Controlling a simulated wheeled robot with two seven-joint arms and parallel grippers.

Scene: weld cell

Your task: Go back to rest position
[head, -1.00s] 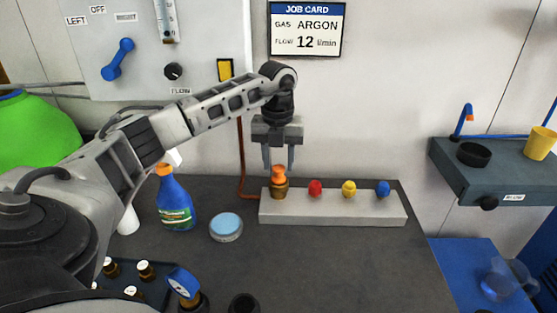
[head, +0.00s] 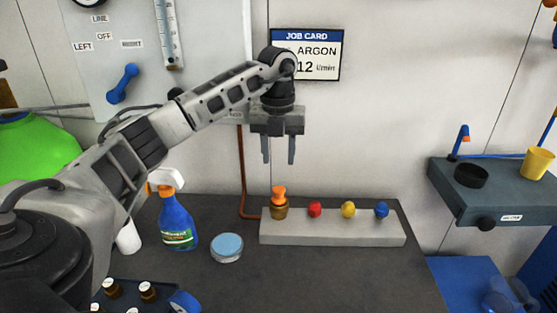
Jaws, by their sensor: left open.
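My left gripper (head: 278,148) is open and empty. It points down in front of the wall, above the orange-topped brass piece (head: 279,203) at the left end of the grey block (head: 333,234) and clear of it. Red (head: 315,209), yellow (head: 348,209) and blue (head: 382,209) knobs sit in a row to its right on the same block. My right gripper is not in view.
A blue spray bottle (head: 177,218) and a round light-blue-lidded tin (head: 227,247) stand left of the block. A job card (head: 318,60) and a panel with a blue lever (head: 123,83) are on the wall. A grey shelf (head: 480,205) with a yellow cup (head: 537,163) is at right.

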